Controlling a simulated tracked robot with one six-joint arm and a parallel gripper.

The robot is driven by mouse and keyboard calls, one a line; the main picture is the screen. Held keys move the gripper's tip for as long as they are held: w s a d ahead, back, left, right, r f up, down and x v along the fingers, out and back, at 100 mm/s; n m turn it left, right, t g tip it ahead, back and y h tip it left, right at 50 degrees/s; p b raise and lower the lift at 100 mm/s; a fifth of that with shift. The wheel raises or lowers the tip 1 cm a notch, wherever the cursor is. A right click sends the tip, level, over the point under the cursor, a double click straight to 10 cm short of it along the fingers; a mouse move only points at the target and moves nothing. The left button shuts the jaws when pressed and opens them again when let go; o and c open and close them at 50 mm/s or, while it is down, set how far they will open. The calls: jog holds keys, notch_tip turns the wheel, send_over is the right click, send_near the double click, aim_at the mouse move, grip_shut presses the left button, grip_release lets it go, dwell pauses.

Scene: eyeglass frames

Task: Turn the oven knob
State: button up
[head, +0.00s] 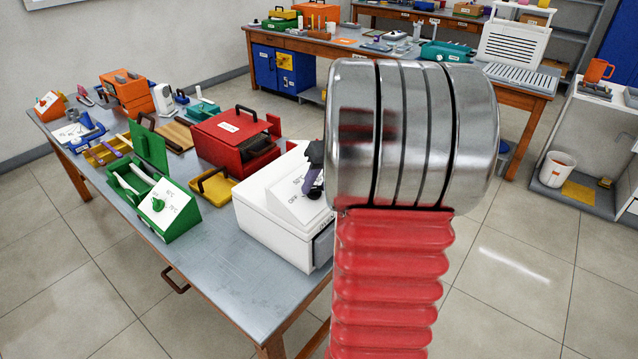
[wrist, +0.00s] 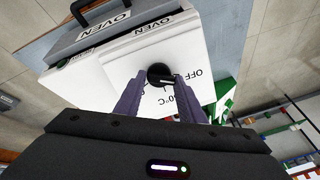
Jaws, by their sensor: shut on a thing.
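The white oven (head: 262,222) stands at the near right end of the metal table. It also shows in the wrist view (wrist: 95,72), with OVEN labels. Its sloped white panel carries OFF and degree marks and a round black knob (wrist: 157,72). My gripper (wrist: 160,80) has its purple fingers on either side of the knob and is shut on it. In the head view my gripper (head: 314,179) is at the panel's right side, and the knob is hidden there. The knob's light mark lies on the side towards OFF, but its exact setting is hard to read.
A red box (head: 222,140), a yellow tray (head: 213,188) and a green box with a dial panel (head: 168,210) stand left of the oven. The table front (head: 215,280) is bare. My red arm covers the area right of the oven.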

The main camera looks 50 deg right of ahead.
jog(key=m, duration=0.6)
jog(key=shift+w+a+r, duration=0.1)
jog(key=shift+w, duration=0.05)
jog(key=m, duration=0.6)
jog(key=shift+d+r, duration=0.1)
jog(key=shift+d, duration=0.1)
jog(key=shift+t, duration=0.3)
jog(key=o, duration=0.7)
jog(key=shift+o, duration=1.2)
jog(key=shift+d, duration=0.1)
jog(key=v, duration=1.3)
jog(key=shift+r, duration=0.25)
